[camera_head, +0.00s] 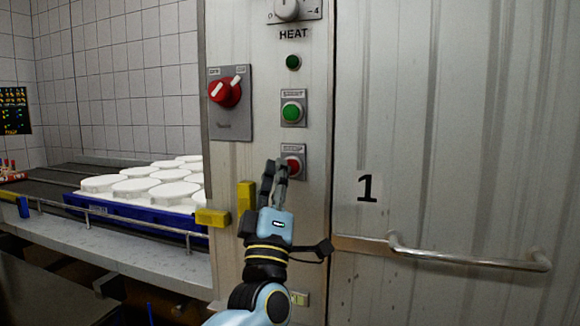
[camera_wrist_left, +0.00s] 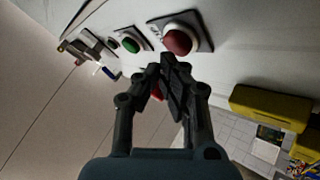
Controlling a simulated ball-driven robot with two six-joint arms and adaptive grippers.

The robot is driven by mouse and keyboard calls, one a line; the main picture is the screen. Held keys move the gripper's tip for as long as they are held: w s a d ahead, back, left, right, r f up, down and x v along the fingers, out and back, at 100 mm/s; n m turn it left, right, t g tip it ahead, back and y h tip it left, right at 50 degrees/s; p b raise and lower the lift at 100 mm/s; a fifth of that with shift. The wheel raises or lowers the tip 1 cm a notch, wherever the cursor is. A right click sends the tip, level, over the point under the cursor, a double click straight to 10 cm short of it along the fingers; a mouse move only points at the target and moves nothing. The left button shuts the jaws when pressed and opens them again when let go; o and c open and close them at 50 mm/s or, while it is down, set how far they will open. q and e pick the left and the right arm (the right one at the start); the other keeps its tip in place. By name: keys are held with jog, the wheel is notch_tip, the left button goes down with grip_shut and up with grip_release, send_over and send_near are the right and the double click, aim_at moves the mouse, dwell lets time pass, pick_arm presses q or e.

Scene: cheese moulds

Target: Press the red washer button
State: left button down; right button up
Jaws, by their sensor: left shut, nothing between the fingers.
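The red button (camera_head: 294,166) sits on a small grey plate on the pale metal panel, below a green button (camera_head: 292,111). My left gripper (camera_head: 277,168) is shut and empty, with its fingertips in front of the left side of the red button's plate, partly covering it. In the left wrist view the red button (camera_wrist_left: 178,41) shows just beyond the closed fingertips (camera_wrist_left: 165,66), and the green button (camera_wrist_left: 130,45) is to its left. I cannot tell whether the fingertips touch the red button. My right gripper is not in view.
A red rotary switch (camera_head: 225,92) is at the upper left of the panel. A door handle (camera_head: 470,258) crosses the metal door at right. Yellow blocks (camera_head: 212,217) stick out near my left gripper. White moulds (camera_head: 136,186) sit on a blue tray at left.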

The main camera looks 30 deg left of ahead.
pick_arm(q)
jog(key=shift+s+d, duration=0.1)
jog(key=shift+s, duration=0.25)
jog(key=s, duration=0.2)
jog(key=s+d+p, duration=0.1)
jog(key=s, duration=0.2)
jog(key=shift+p, duration=0.3)
jog(key=shift+w, duration=0.1)
dwell(0.6)
